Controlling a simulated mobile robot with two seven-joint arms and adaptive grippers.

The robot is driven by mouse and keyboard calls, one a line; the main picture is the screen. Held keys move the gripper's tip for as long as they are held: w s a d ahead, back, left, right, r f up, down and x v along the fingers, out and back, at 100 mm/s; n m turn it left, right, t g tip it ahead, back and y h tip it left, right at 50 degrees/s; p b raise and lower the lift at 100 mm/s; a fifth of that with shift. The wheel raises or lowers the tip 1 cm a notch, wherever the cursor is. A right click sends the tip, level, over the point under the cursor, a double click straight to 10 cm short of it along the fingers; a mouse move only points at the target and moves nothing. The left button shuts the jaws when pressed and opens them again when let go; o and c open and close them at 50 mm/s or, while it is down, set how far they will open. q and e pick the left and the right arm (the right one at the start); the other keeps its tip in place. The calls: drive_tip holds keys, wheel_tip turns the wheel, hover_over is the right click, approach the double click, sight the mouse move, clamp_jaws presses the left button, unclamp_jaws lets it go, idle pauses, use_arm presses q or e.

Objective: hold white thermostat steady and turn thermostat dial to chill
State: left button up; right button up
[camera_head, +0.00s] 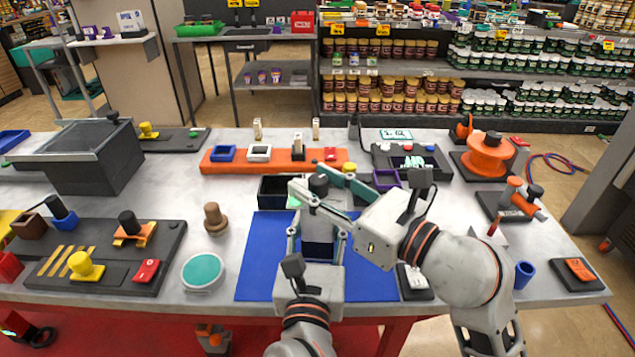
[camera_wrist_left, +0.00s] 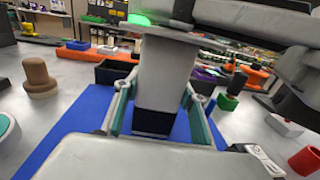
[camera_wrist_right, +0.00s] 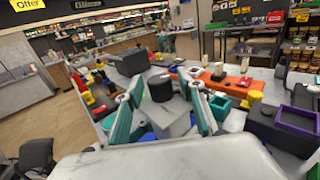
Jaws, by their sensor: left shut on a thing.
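The white thermostat (camera_wrist_left: 165,75) stands upright over the blue mat (camera_head: 262,262), with a dark lower part. In the head view its body is mostly hidden behind my grippers. My left gripper (camera_head: 317,233) is shut on it, with a teal finger on each side. Its black dial (camera_wrist_right: 160,88) is on top and also shows in the head view (camera_head: 318,185). My right gripper (camera_wrist_right: 166,82) is open, with its fingers on either side of the dial and visible gaps between. A green glow (camera_wrist_left: 142,19) shows at the thermostat's top; the dial's setting is not readable.
A dark open box (camera_head: 272,190) is just behind the thermostat. A brown knob (camera_head: 214,217) and a teal-topped disc (camera_head: 202,270) stand to the left. An orange tray (camera_head: 228,165) lies farther back. Fixtures crowd the right side.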

drive_tip(key=shift+r+n+g+y, duration=0.1)
drive_tip(key=shift+n+g+y, duration=0.3)
drive_tip(key=shift+n+g, duration=0.15)
